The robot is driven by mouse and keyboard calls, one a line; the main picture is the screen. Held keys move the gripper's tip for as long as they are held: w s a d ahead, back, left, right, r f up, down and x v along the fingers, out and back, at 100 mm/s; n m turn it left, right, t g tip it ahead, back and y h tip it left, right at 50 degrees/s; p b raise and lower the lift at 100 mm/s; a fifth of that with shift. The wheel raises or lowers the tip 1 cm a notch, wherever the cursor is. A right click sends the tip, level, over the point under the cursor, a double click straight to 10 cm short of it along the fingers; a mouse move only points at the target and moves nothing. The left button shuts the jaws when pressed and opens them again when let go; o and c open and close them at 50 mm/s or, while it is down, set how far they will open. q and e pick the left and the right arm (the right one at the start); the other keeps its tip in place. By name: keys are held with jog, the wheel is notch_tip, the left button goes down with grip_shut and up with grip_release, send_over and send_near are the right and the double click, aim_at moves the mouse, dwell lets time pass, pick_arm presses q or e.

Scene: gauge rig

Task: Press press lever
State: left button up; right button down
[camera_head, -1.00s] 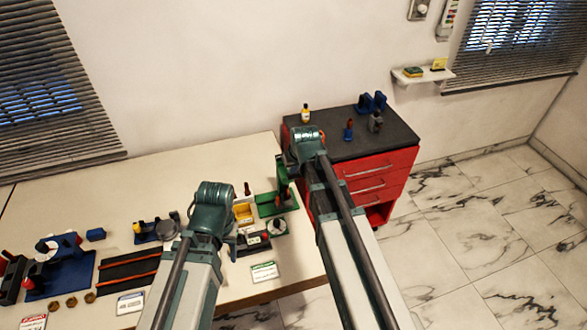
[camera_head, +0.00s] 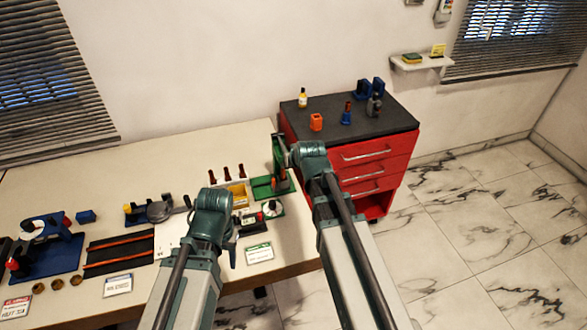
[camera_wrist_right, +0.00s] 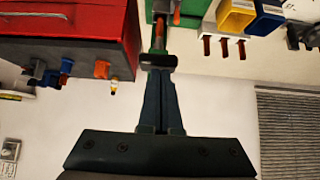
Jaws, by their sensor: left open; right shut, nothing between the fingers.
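The press is a green stand with an upright column (camera_head: 277,152) on a green base (camera_head: 262,188), at the right end of the table. In the right wrist view, a dark bar (camera_wrist_right: 158,65), which looks like its lever, lies across my right fingertips, with an orange-red part beyond it. My right gripper (camera_wrist_right: 158,78) is shut and empty, its fingers at or touching the bar; contact is unclear. In the head view its fingers are mostly hidden beside the column. My left gripper (camera_head: 231,257) is open and empty over the table, partly hidden by its arm.
A red drawer cabinet (camera_head: 375,165) is close on the right, with an orange block (camera_head: 316,122) on top. A blue fixture (camera_head: 45,255) is far left.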

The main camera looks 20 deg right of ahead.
jog(key=shift+t, duration=0.7)
jog(key=f+b, duration=0.1)
jog(key=b, duration=0.1)
jog(key=f+b, duration=0.1)
jog(key=f, duration=0.1)
jog(key=f+b, duration=0.1)
jog(key=b, duration=0.1)
jog(key=shift+s+f+b, duration=0.25)
jog(key=shift+s+b, duration=0.05)
jog(key=shift+b, duration=0.05)
jog(key=shift+s+f, duration=0.1)
